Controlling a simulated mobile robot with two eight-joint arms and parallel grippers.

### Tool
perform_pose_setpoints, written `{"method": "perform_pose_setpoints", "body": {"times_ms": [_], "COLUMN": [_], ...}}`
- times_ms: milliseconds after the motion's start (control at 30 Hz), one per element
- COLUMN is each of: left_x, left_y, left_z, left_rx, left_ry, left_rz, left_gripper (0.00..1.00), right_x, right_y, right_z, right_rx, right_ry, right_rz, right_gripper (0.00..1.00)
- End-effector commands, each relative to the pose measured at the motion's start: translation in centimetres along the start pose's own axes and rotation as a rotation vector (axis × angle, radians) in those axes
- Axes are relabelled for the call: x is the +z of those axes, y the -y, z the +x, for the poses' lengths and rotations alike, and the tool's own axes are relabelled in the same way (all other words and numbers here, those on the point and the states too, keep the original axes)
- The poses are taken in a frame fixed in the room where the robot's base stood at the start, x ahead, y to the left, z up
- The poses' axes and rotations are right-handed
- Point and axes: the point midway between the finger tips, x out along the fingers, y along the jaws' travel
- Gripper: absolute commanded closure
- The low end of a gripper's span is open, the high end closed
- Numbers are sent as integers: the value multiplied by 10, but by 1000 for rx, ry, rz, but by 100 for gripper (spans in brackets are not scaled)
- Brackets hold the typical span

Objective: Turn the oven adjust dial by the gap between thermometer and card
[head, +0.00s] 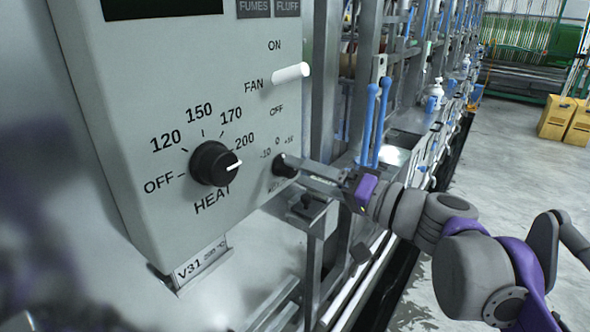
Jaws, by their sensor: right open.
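The small black adjust dial (281,167) is at the lower right of the grey oven panel, under a scale reading -10, 0 and a plus mark. My right gripper (297,165) is open at this dial, its fingers coming from the right. I cannot tell whether they touch it. The dial's pointer is not clear and its label is partly hidden. A card (203,262) marked V31, with smaller print seeming to read 200 °C, hangs below the panel. A dark display (160,8), possibly the thermometer, is cut off at the top; no reading shows. My left gripper is out of view.
The larger black HEAT dial (213,164) has its white pointer towards the right, just below the 200 label. A white FAN lever (290,74) sticks out above the adjust dial. Metal frames and blue handles (376,120) stand close behind my right arm. Open floor lies right.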

Motion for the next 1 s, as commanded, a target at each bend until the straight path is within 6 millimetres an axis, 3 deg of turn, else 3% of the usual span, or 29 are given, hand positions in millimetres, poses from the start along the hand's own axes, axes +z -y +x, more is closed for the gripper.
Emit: {"method": "perform_pose_setpoints", "body": {"times_ms": [200, 533, 933, 1000], "left_x": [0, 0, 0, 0], "left_y": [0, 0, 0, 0], "left_z": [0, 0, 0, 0], "left_rx": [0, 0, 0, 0], "left_ry": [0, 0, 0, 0], "left_rz": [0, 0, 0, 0], "left_gripper": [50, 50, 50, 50], "right_x": [0, 0, 0, 0], "right_y": [0, 0, 0, 0], "right_z": [24, 28, 27, 27], "right_rx": [-1, 0, 0, 0], "right_ry": [1, 0, 0, 0], "right_rz": [1, 1, 1, 1], "right_gripper": [26, 26, 96, 100]}}
